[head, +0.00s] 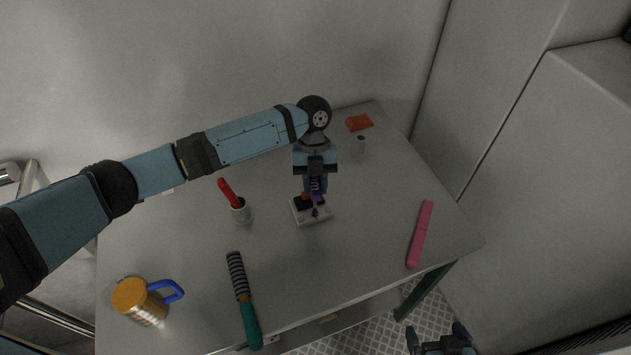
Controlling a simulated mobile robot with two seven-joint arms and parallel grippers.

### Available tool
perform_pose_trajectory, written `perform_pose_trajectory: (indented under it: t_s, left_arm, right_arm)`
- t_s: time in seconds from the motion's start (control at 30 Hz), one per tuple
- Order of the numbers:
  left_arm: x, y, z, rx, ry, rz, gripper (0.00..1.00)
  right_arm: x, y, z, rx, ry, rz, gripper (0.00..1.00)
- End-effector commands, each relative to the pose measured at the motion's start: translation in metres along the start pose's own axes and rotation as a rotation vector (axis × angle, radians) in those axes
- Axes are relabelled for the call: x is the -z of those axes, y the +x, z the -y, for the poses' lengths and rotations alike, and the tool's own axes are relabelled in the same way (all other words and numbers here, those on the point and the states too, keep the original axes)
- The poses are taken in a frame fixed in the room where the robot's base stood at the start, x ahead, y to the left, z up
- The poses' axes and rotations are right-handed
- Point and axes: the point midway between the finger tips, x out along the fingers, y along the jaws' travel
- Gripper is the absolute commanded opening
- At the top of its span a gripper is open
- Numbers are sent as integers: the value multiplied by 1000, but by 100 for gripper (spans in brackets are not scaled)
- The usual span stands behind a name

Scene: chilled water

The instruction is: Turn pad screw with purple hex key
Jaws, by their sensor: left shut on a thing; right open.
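My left gripper (316,188) reaches over the table from the left and points down above the pad. It is shut on the purple hex key (315,184), which is mostly hidden between the fingers. The pad (319,217) is a small light block with dark parts on top, flat on the table directly below the gripper. The pad screw is too small and covered to make out, and I cannot tell whether the key touches it. My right gripper (437,335) is open and empty at the bottom right, off the table's front edge.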

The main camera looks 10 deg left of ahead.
Motion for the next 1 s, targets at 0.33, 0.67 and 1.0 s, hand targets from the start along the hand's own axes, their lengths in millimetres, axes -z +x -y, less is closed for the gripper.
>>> perform_pose_trajectory:
  t_s: [0.33, 0.67, 1.0]
  left_arm:
    - [6, -21, 2, 8, 4, 7, 0]
    - [9, -27, 1, 5, 3, 4, 0]
    - [13, -35, 1, 4, 3, 4, 0]
  right_arm:
    - [11, -7, 0, 0, 0, 0, 100]
    - [16, -11, 0, 0, 0, 0, 100]
    - [23, -15, 0, 0, 0, 0, 100]
